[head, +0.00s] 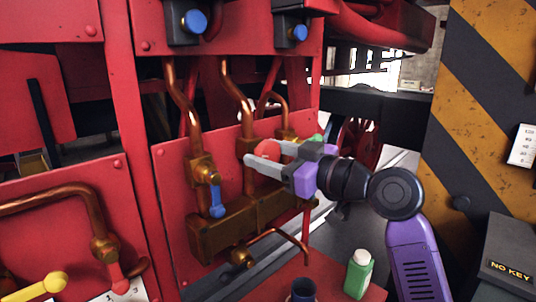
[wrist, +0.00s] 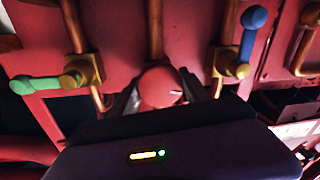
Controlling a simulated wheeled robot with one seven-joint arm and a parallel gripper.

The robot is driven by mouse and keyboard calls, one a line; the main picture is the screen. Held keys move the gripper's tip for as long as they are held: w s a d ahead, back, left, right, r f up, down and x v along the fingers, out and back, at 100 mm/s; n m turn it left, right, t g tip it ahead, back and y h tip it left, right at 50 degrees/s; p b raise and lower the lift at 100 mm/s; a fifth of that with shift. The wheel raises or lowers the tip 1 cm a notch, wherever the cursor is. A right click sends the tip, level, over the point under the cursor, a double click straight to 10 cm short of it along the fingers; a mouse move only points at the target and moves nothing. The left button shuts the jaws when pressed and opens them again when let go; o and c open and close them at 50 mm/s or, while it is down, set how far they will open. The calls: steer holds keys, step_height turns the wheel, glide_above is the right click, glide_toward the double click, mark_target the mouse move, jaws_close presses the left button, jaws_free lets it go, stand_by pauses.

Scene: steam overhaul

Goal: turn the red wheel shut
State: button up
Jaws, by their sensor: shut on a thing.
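The red wheel (head: 267,147) is a small rounded knob on the middle copper pipe of the red panel. My gripper (head: 266,156) reaches in from the right with its grey fingers shut on the wheel, one on each side. In the wrist view the wheel (wrist: 160,87) shows as a red disc with a short white mark at its right side. The dark gripper body hides its lower part. How far the wheel is turned cannot be told.
A blue lever (head: 216,196) is on the left pipe, and a green handle (wrist: 36,85) on the other side. A brass manifold (head: 225,225) runs below. A green bottle (head: 358,273) and a dark cup (head: 303,291) stand on a red surface. A striped pillar (head: 490,120) is at right.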

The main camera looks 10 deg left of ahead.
steer(key=shift+m, duration=0.3)
steer(key=m, duration=0.3)
steer(key=shift+m+p, duration=0.3)
steer(key=shift+p, duration=0.1)
steer(key=m+p, duration=0.1)
steer(key=m, duration=0.2)
steer(key=shift+r+m+t, duration=0.1)
steer(key=shift+m+t, duration=0.2)
steer(key=shift+m, duration=0.1)
steer(key=m+p, duration=0.2)
steer(key=m, duration=0.2)
steer(key=shift+m+y+p, duration=0.3)
steer(key=shift+p, duration=0.1)
steer(key=shift+m+t+p, duration=0.4)
steer(key=shift+m+p, duration=0.4)
steer(key=shift+m, duration=0.9)
steer(key=shift+d, duration=0.1)
steer(key=o, duration=1.3)
steer(key=shift+o, duration=0.2)
